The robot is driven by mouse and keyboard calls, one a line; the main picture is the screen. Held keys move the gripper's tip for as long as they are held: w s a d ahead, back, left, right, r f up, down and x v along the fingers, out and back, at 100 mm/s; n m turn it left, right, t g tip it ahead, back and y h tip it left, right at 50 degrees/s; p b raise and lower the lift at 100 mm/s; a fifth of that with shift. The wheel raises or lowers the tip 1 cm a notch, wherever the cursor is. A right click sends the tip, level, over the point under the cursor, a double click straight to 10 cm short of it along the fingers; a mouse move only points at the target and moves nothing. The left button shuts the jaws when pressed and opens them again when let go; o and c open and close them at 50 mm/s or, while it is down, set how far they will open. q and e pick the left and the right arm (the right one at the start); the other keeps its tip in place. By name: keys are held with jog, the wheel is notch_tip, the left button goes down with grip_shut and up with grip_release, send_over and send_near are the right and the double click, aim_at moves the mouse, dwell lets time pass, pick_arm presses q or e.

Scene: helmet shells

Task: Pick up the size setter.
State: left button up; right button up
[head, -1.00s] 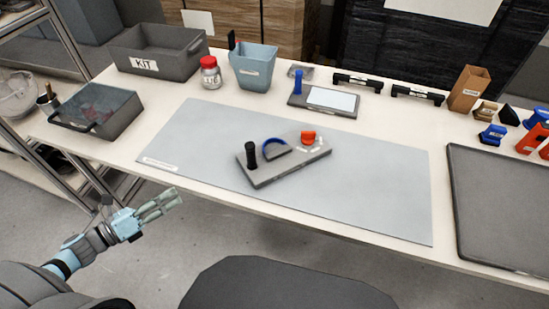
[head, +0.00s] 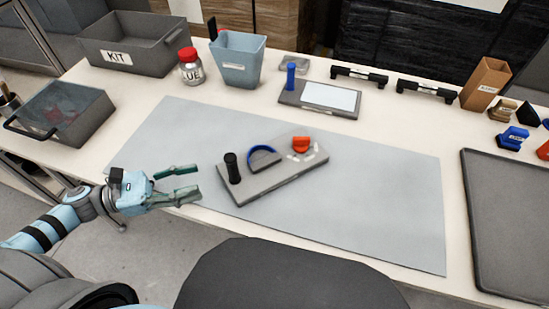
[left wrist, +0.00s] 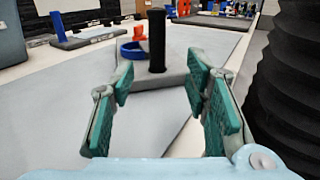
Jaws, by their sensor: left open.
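A grey board fixture (head: 270,186) lies on the mat, carrying an upright black post (head: 232,168), a blue arch (head: 263,157) and a red-orange knob (head: 301,144). No label names it clearly, but it is the likely size setter. My left gripper (head: 198,182) is open and empty, left of the board and apart from the post, over the mat's front left edge. In the left wrist view the black post (left wrist: 157,38) stands between and beyond the open fingers (left wrist: 160,82). The blue arch (left wrist: 132,50) shows beside it. My right gripper is not in view.
A light grey mat (head: 380,215) has free room right of the board. Behind stand a KIT bin (head: 145,47), a jar (head: 190,70), a blue-grey bin (head: 238,62) and a plate with a blue post (head: 320,98). A dark tray (head: 510,215) lies at right.

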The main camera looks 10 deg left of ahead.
aim_at(234, 169)
pick_arm(q)
jog(key=x, duration=0.2)
jog(key=b+x, duration=0.1)
jog(key=shift+s+d, duration=0.15)
jog(key=shift+d, duration=0.4)
jog(key=x, duration=0.4)
jog(key=w+b+x, duration=0.1)
jog(key=x, duration=0.2)
jog(key=shift+a+r, duration=0.2)
jog(key=shift+a, duration=0.15)
jog(key=shift+s, duration=0.1)
grip_shut()
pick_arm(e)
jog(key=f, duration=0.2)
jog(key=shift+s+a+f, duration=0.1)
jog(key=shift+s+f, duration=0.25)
